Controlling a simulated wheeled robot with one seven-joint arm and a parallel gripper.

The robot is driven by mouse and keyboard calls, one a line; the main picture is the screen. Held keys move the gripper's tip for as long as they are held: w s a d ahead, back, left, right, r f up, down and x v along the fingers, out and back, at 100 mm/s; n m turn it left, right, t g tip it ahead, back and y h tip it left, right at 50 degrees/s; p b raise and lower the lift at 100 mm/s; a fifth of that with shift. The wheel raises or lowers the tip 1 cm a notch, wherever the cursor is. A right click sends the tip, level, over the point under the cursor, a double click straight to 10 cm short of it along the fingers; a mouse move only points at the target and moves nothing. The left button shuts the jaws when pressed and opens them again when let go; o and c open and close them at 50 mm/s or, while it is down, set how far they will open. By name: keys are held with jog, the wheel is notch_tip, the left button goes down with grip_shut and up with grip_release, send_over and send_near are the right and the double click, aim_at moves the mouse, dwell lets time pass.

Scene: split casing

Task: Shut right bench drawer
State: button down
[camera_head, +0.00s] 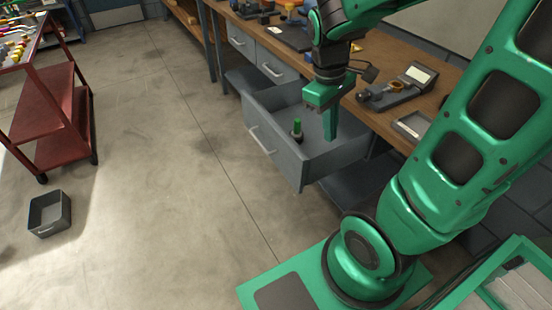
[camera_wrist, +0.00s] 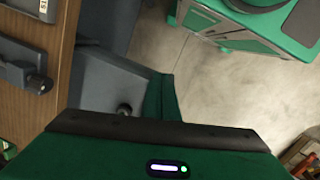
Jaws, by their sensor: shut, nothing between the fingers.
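The right bench drawer (camera_head: 283,157) is pulled well out from under the wooden bench, with a pale bar handle (camera_head: 262,140) on its front. A small upright green-topped item (camera_head: 297,128) stands inside it. My gripper (camera_head: 330,138) points down over the drawer's interior, right of that item, with its fingers shut and empty. I cannot tell whether the fingertips touch the drawer. In the wrist view the grey drawer (camera_wrist: 100,78) lies beside my green fingers (camera_wrist: 162,96).
The bench top (camera_head: 372,100) carries a device with a screen (camera_head: 418,75) and a grey tray (camera_head: 412,125). Another bench drawer (camera_head: 272,67) at left is closed. A red cart (camera_head: 50,115) and a grey bin (camera_head: 50,213) stand at left. The floor between is clear.

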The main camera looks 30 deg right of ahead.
jog(key=w+a+f+n+t+h, duration=0.1)
jog(key=w+a+f+n, duration=0.45)
jog(key=a+n, duration=0.25)
jog(key=w+a+f+n+h, duration=0.2)
jog(key=w+a+f+n, duration=0.3)
jog(key=w+a+n, duration=0.2)
send_near(278, 160)
jog(key=shift+s+d+f, duration=0.25)
jog(key=shift+s+f, duration=0.4)
jog(key=shift+s+d+f, duration=0.3)
jog(key=shift+s+f, duration=0.3)
jog(key=shift+s, duration=0.1)
jog(key=shift+s+d+f, duration=0.25)
jog(key=shift+s+f, duration=0.4)
